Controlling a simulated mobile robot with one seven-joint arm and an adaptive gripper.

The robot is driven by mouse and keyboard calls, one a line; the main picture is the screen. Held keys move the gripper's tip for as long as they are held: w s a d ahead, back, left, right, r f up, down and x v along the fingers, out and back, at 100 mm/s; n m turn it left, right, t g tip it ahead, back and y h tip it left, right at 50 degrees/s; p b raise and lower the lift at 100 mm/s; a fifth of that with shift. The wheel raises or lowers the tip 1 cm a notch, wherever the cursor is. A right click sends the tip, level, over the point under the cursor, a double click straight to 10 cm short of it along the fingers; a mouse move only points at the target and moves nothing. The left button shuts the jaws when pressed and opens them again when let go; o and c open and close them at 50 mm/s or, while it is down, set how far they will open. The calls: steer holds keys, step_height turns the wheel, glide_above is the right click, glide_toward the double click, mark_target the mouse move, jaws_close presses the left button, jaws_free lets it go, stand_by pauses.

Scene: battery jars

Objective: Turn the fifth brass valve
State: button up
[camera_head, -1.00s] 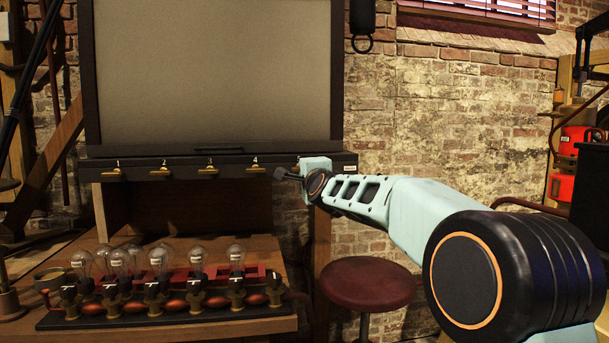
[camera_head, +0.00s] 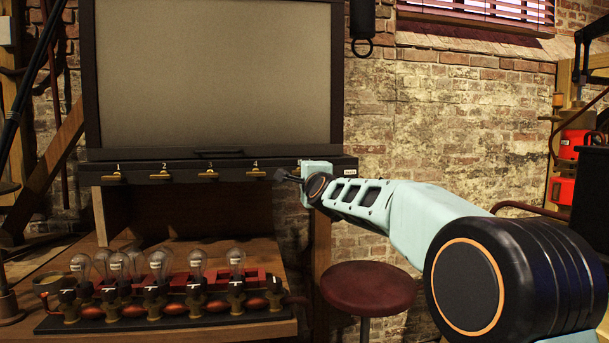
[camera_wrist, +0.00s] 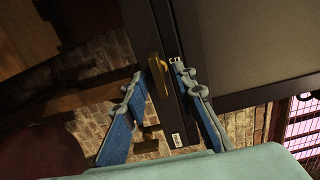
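A row of brass valves runs along the black rail (camera_head: 225,166) under the large grey panel. Valves one (camera_head: 116,176), two (camera_head: 161,175), three (camera_head: 207,174) and four (camera_head: 256,173) show in the head view, with number marks above them. The spot right of valve four is hidden by my gripper (camera_head: 285,175). In the wrist view a brass valve (camera_wrist: 158,75), seemingly the fifth, lies lengthwise along the rail. My gripper (camera_wrist: 156,72) is open, with one blue finger on each side of this valve. I cannot tell whether either finger touches it.
A wooden bench (camera_head: 270,327) below holds a row of glass bulb jars (camera_head: 160,262) on a dark base. A round red stool (camera_head: 368,288) stands right of it. A white label (camera_head: 350,171) is at the rail's right end. A brick wall is behind.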

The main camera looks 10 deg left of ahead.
steer(key=shift+s, duration=0.1)
steer(key=v, duration=1.2)
